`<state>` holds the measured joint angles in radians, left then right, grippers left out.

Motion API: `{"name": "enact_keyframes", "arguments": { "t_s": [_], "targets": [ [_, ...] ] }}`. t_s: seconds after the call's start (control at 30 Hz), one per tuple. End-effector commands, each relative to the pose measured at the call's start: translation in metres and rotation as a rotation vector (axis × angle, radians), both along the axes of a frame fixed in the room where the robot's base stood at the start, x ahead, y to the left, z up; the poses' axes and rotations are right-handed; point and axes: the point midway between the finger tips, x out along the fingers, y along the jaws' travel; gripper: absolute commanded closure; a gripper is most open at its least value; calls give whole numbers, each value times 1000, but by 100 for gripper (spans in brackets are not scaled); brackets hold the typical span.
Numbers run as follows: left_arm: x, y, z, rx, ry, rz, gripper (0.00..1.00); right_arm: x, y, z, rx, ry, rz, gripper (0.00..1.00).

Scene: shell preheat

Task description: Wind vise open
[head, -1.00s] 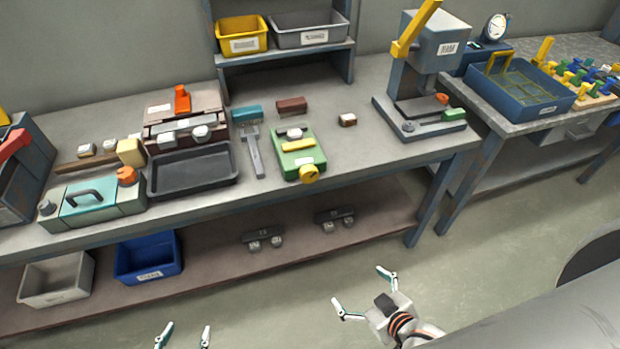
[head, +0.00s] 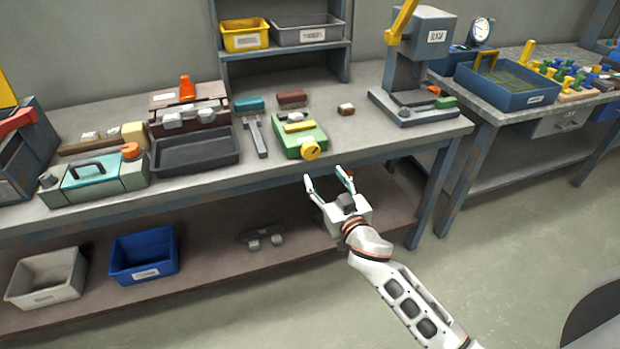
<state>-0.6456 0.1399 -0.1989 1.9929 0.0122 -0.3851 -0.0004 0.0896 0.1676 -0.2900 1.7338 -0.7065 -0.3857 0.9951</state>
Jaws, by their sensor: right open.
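A green vise-like block (head: 290,148) with a pale bar on top sits at the front edge of the workbench. A yellow round knob (head: 310,152) is on its front, facing me. My right gripper (head: 326,174) is open and empty, its fingers pointing up toward the bench edge. It is just below and slightly right of the yellow knob in the picture, apart from it. My left gripper is out of view.
A drill press (head: 419,45) stands on the right of the workbench (head: 350,135). A black tray (head: 196,152), a grey T-shaped tool (head: 255,137) and a teal box (head: 92,180) lie left of the green block. Bench surface right of it is mostly clear.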

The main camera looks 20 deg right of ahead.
Motion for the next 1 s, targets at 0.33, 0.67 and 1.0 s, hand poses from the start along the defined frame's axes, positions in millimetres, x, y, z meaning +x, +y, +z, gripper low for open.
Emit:
{"name": "enact_keyframes", "arguments": {
  "t_s": [0.33,0.67,1.0],
  "targets": [
    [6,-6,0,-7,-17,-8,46,34,1,17,18,-51,-4,46],
    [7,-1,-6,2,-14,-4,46,80,2,15,17,-48,-6,46],
    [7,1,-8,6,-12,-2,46,97,3,15,19,-47,-5,46]
  ]
}}
